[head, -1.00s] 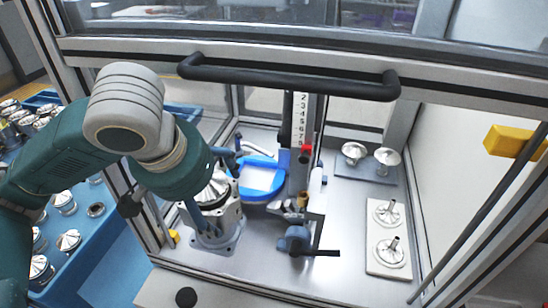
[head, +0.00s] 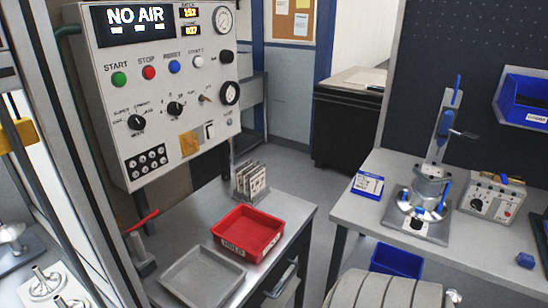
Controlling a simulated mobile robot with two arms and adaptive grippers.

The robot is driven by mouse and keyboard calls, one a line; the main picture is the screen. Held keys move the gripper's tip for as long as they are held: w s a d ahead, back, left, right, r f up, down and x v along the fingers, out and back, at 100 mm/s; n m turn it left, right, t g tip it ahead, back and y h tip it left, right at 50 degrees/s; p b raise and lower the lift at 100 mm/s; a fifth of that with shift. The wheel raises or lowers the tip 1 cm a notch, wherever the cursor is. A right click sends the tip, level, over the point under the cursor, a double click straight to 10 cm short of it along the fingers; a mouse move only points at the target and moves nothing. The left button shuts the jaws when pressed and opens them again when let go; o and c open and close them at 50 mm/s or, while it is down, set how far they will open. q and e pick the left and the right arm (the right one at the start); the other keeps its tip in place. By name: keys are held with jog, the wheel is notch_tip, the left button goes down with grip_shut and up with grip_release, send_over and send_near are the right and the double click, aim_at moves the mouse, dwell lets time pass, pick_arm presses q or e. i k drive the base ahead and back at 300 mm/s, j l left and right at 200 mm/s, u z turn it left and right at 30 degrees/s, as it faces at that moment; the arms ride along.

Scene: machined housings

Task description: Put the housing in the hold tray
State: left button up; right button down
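A red tray (head: 250,232) with a white label on its front wall, seemingly reading HOLD, sits on the grey table in the middle of the head view. It looks empty. On the bench at the right, a metal fixture (head: 418,222) with a blue-handled post holds a round metal part (head: 432,187); I cannot tell whether this is the housing. Neither of my grippers shows now. Only a grey ribbed piece of my own arm shows at the bottom edge.
An empty-looking grey tray (head: 202,278) lies in front of the red tray. A rack of cards (head: 251,181) stands behind it. A control panel (head: 165,85) reading NO AIR hangs above the table. A red-handled clamp (head: 142,240) stands at the table's left. Floor separates table and bench.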

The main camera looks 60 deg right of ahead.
aim_at(249, 237)
jog(key=k+l+z, duration=0.15)
jog(key=l, duration=0.15)
jog(key=k+l+z, duration=0.2)
jog(key=l, duration=0.15)
jog(key=l+z, duration=0.15)
jog(key=l, duration=0.15)
jog(key=k+l+z, duration=0.2)
jog(key=l, duration=0.15)
jog(key=i, duration=0.05)
